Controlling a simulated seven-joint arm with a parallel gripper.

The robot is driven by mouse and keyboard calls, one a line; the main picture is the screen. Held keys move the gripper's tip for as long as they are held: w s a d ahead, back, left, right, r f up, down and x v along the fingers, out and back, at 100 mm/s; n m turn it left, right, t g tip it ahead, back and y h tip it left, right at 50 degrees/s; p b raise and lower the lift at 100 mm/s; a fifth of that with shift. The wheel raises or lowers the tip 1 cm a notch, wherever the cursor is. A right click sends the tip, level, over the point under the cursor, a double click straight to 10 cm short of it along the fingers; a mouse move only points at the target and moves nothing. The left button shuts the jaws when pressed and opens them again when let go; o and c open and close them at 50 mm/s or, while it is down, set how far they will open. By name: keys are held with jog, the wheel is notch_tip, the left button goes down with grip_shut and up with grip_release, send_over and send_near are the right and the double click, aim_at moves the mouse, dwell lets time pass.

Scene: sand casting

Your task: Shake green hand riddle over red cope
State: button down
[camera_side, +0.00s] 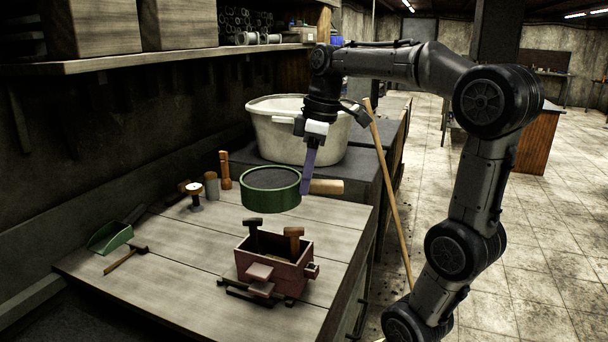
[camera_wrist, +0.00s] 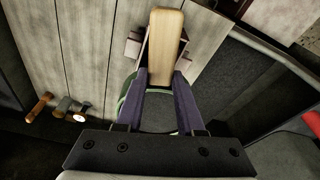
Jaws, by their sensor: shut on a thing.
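The green hand riddle (camera_side: 270,190) is a round green-rimmed sieve, roughly level, with a dark inside. Its pale wooden handle (camera_side: 328,187) points right. My gripper (camera_side: 306,188) points down with its purple fingers shut on the riddle by the handle. In the wrist view, the fingers flank the wooden handle (camera_wrist: 166,42), and a bit of green rim (camera_wrist: 125,99) shows beside the left finger. The red cope (camera_side: 262,268) stands on the table, nearer the side camera than the riddle. The riddle appears raised above the table; its exact height is unclear.
A green scoop (camera_side: 112,236) and a small hammer (camera_side: 124,259) lie at the left. Several small upright tools (camera_side: 225,170) stand left of the riddle. A large white tub (camera_side: 325,140) stands behind. The table's front left is clear.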

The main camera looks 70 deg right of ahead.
jog(key=shift+f, duration=2.25)
jog(key=shift+w, duration=0.1)
